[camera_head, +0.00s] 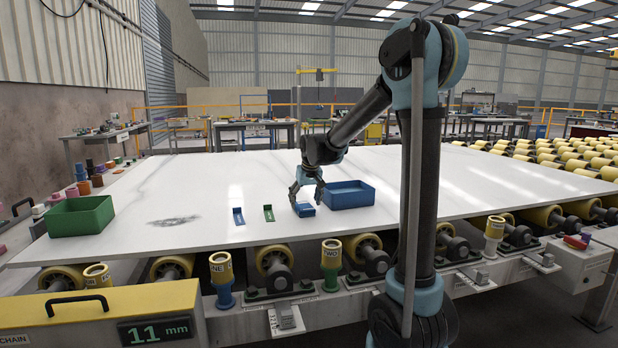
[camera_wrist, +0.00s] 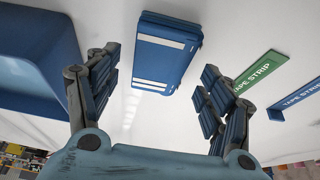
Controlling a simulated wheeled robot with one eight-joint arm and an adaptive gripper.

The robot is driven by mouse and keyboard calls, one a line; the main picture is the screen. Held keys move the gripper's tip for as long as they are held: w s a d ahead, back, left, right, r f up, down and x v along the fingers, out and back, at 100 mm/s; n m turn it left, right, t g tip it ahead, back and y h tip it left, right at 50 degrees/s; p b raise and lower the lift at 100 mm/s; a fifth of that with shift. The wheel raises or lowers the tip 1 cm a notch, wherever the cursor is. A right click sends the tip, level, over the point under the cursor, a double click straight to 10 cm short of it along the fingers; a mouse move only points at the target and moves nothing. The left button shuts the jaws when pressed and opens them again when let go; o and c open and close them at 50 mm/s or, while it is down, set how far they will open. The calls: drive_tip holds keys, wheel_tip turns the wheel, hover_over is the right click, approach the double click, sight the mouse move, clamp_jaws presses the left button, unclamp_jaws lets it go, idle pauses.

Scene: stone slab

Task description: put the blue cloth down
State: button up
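The blue cloth (camera_head: 305,211) looks like a flat, folded blue block, with two white stripes across it in the wrist view (camera_wrist: 165,55). It lies on the white slab (camera_head: 200,180), just left of the blue bin (camera_head: 350,195). My gripper (camera_head: 306,191) points down right over the cloth. In the wrist view its two fingers (camera_wrist: 160,85) are spread apart with nothing between them, and the cloth lies beyond the fingertips. The head view does not clearly show the gap between fingertips and cloth.
A green tape strip (camera_head: 268,213) and a blue tape strip (camera_head: 238,217) lie left of the cloth. A green bin (camera_head: 80,216) stands at the slab's left edge. Yellow rollers (camera_head: 275,262) line the front edge.

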drive_tip(key=v, duration=1.4)
drive_tip(key=shift+s+r, duration=0.2)
drive_tip(key=s+d+f+m, duration=0.1)
drive_tip(key=s+d+f, duration=0.3)
drive_tip(key=s+d, duration=0.5)
drive_tip(key=s+d+f+m+g, duration=0.1)
drive_tip(key=s+d+f, duration=0.5)
drive_tip(key=s+f, duration=0.3)
drive_tip(key=s+d+f+m+g+h, duration=0.1)
drive_tip(key=s+d+f, duration=0.6)
drive_tip(key=s, duration=0.9)
wheel_tip(320, 180, down, 4)
drive_tip(key=shift+s+r+m+h, duration=0.25)
drive_tip(key=shift+s+m+h, duration=0.05)
drive_tip(key=shift+m, duration=0.1)
drive_tip(key=shift+w+a+f, duration=0.1)
drive_tip(key=shift+w+f, duration=0.1)
drive_tip(key=shift+w, duration=0.3)
